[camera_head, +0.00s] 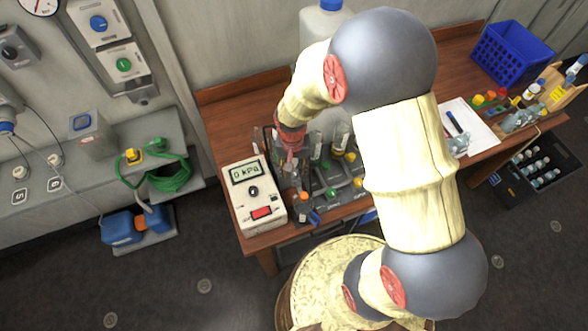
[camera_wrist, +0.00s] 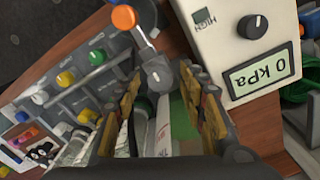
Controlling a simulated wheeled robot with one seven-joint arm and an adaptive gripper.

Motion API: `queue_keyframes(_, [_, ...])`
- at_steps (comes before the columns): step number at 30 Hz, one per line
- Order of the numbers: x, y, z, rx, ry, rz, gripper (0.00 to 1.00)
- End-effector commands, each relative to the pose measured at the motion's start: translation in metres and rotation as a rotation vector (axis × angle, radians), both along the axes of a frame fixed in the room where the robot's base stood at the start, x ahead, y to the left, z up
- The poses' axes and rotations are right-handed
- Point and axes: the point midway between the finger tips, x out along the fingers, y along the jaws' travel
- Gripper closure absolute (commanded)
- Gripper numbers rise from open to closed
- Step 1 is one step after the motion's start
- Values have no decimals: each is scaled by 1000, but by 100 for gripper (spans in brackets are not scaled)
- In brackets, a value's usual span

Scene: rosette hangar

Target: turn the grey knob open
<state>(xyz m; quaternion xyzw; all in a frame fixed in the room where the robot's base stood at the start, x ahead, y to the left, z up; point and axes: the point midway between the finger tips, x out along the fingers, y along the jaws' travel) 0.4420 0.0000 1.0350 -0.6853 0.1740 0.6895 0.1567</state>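In the wrist view a rounded grey knob-like part (camera_wrist: 158,74) sits between and just beyond my fingertips. A grey stem joins it to an orange cap (camera_wrist: 124,17). My gripper (camera_wrist: 162,82) is open, with one finger on each side of the grey part; I cannot tell whether either touches it. In the head view my gripper (camera_head: 290,150) points down at the bench among bottles and valves, and its fingertips and the grey part are hard to make out. The orange cap also shows in the head view (camera_head: 303,196).
A white gauge box (camera_head: 254,196) reading 0 kPa, with a black knob (camera_wrist: 253,26), stands close beside my gripper. A grey panel (camera_wrist: 75,85) with coloured knobs lies on the other side. Bottles crowd the wooden bench (camera_head: 225,105). A blue crate (camera_head: 510,55) is far right.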

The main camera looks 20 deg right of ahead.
Motion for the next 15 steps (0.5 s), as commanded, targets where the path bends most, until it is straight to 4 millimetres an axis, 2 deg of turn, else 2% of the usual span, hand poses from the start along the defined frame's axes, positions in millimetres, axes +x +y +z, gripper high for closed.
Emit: queue_keyframes(15, [0,0,0,0,0,0,89])
